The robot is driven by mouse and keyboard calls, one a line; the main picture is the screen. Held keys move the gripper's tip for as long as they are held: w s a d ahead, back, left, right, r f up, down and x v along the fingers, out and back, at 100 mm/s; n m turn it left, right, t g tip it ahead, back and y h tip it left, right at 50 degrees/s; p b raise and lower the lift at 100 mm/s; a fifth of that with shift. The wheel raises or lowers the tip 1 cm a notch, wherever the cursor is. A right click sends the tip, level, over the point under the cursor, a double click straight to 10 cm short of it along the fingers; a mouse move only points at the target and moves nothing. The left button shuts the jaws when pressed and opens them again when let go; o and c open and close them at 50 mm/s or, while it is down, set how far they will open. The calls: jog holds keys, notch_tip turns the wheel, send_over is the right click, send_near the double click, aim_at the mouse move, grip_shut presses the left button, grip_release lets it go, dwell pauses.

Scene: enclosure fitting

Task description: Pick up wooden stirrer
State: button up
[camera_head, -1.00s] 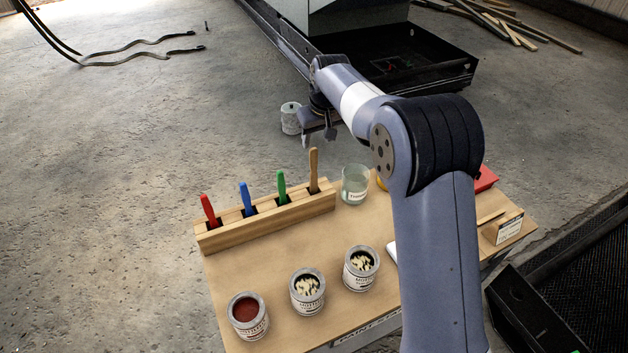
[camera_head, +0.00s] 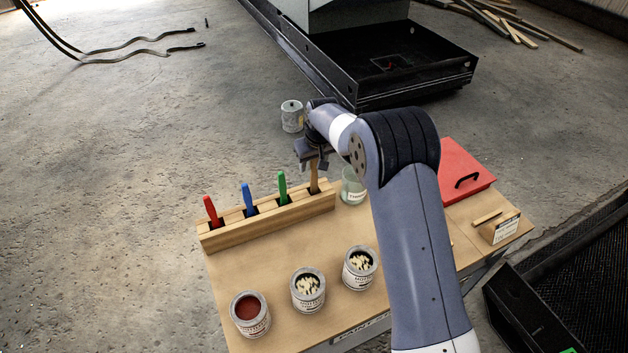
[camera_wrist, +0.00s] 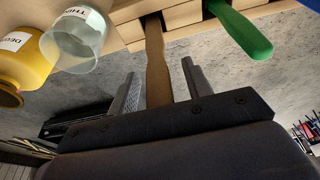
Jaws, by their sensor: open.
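The wooden stirrer (camera_head: 314,180) stands upright in the rightmost slot of the wooden rack (camera_head: 268,218). My gripper (camera_head: 311,164) is at the top of the stirrer, and the gripper hides its upper end in the head view. In the wrist view the brown stirrer (camera_wrist: 157,65) passes between the two open fingers of my gripper (camera_wrist: 160,82).
Green (camera_head: 282,186), blue (camera_head: 247,198) and red (camera_head: 210,209) handles stand left in the rack. A glass jar (camera_head: 353,190) stands close right of the stirrer. Three paint cans (camera_head: 308,291) stand in front. A red box (camera_head: 466,172) lies at the table's right.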

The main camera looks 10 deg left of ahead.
grip_shut()
dwell(0.4)
